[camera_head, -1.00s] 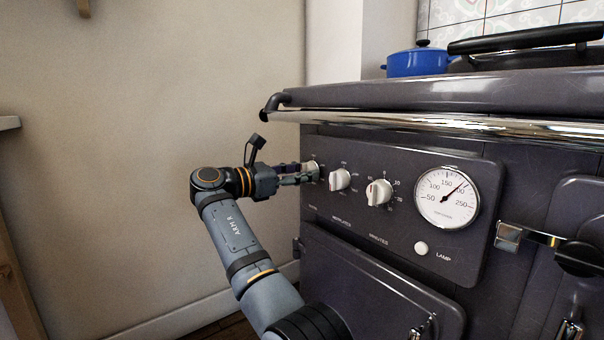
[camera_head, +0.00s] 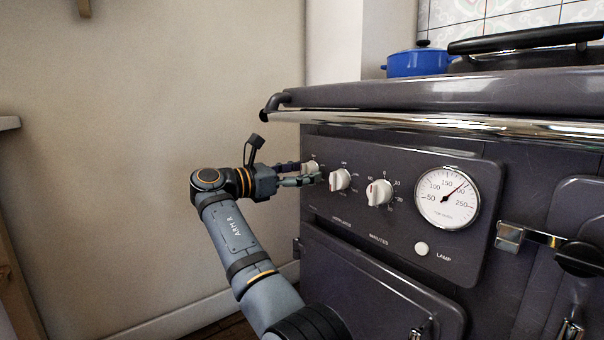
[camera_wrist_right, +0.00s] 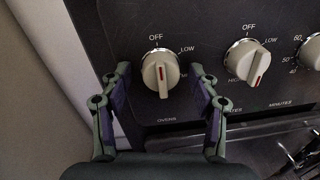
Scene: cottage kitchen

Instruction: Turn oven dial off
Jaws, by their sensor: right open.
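The oven dial (camera_wrist_right: 160,72) is a white knob with a red mark, labelled OVENS in the right wrist view. In the head view the dial (camera_head: 311,167) is partly hidden by my right gripper (camera_head: 311,173). In the right wrist view my right gripper (camera_wrist_right: 160,78) is open, with one finger on each side of the dial; a clear touch does not show. My left gripper is not in view.
A second white knob (camera_head: 340,180) and a minutes knob (camera_head: 379,192) sit to the right on the same panel, the second close to my fingers. A chrome rail (camera_head: 440,123) runs above. A temperature gauge (camera_head: 447,198) and lamp button (camera_head: 421,248) are farther right.

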